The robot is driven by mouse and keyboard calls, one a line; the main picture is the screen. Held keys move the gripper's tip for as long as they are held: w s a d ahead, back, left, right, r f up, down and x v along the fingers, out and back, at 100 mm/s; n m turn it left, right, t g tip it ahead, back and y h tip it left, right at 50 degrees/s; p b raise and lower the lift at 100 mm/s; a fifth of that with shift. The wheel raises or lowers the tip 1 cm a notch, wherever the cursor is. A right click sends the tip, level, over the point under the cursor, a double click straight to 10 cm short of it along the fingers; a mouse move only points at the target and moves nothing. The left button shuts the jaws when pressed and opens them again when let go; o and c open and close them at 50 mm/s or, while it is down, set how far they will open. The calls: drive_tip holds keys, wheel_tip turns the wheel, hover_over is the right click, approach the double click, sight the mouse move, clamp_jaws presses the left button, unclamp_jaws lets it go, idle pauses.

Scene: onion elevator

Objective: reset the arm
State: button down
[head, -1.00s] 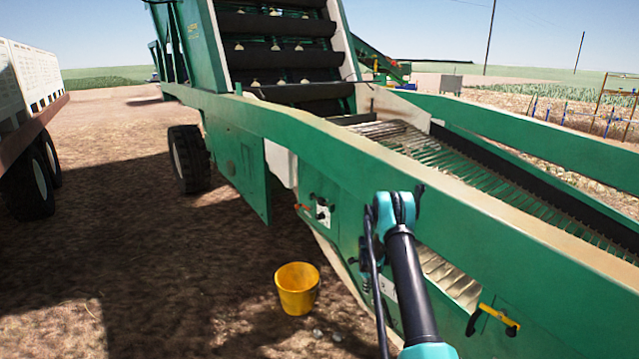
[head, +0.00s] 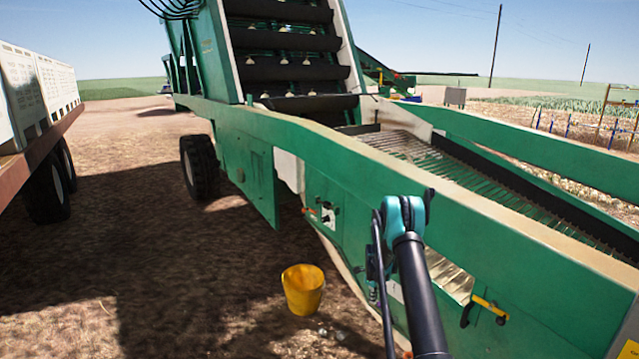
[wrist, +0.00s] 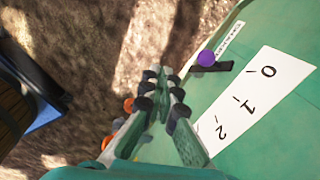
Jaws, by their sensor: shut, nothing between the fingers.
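My gripper (wrist: 160,78) shows in the wrist view with its narrow fingers close together and nothing between them. It is beside a green panel with a white label (wrist: 255,95) marked 0, 1, 2. A black lever with a purple knob (wrist: 206,58) is on the panel, right of the fingertips and apart from them in the picture. Small orange parts show just left of the fingers; I cannot tell what they are. In the head view my arm (head: 415,285) reaches forward along the green machine (head: 470,235). My gripper is hidden there behind the arm.
The machine's side wall runs close on the right, with a yellow handle (head: 490,308) low on it. A yellow bucket (head: 303,290) stands on the dirt left of my arm. A trailer (head: 38,105) stands at the far left. Open dirt (head: 130,235) lies between.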

drive_tip(key=s+a+r+n+t, duration=0.1)
drive_tip(key=s+r+n, duration=0.65)
drive_tip(key=r, duration=0.65)
drive_tip(key=s+a+r+n+t, duration=0.1)
drive_tip(key=s+r+n, duration=0.4)
drive_tip(key=s+r, duration=0.65)
drive_tip(key=s+a+r+n, duration=0.1)
drive_tip(key=s+n, duration=0.5)
drive_tip(key=s, duration=0.8)
drive_tip(key=s+a+r+n+t, duration=0.1)
drive_tip(key=s+r+n, duration=0.3)
drive_tip(key=s, duration=1)
drive_tip(key=n, duration=0.3)
drive_tip(key=shift+s+a+r+t+y, duration=0.2)
drive_tip(key=shift+s+t+y, duration=0.1)
drive_tip(key=shift+s, duration=0.05)
